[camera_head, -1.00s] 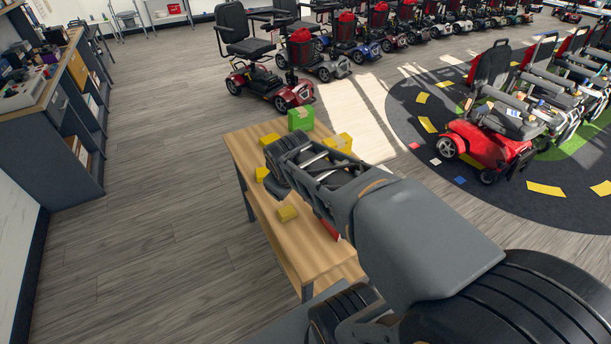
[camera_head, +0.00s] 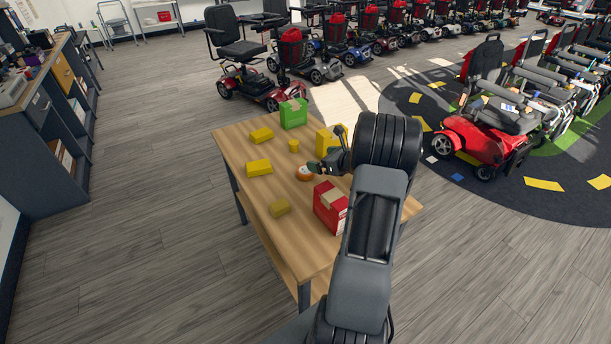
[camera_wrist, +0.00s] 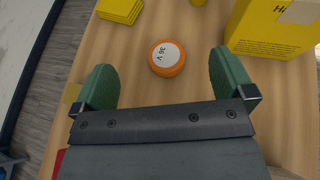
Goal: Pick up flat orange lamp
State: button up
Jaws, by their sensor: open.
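The flat orange lamp (camera_head: 305,173) is a low round disc with a white top, lying on the wooden table (camera_head: 237,151). In the wrist view the lamp (camera_wrist: 166,58) lies just ahead of my gripper (camera_wrist: 160,80), roughly centred between its two green fingers. The white top carries dark print. My gripper (camera_head: 322,166) is open and empty; in the head view it is to the right of the lamp, partly hidden by my own arm. The wrist view shows no contact between fingers and lamp.
A red box (camera_head: 329,207) stands in front of the lamp. A yellow box (camera_head: 327,138) and a green box (camera_head: 293,113) stand behind it. Several yellow blocks, one a flat piece (camera_head: 259,167), lie to the left. A red scooter (camera_head: 485,135) stands on the floor at right.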

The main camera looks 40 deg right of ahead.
send_near(307, 171)
jog(key=x, duration=0.2)
jog(key=shift+w+f, duration=0.2)
jog(key=shift+f, duration=0.2)
jog(key=shift+w+a+f, duration=0.1)
jog(key=shift+w, duration=0.45)
jog(key=shift+x, duration=3.15)
jog(key=c, duration=1)
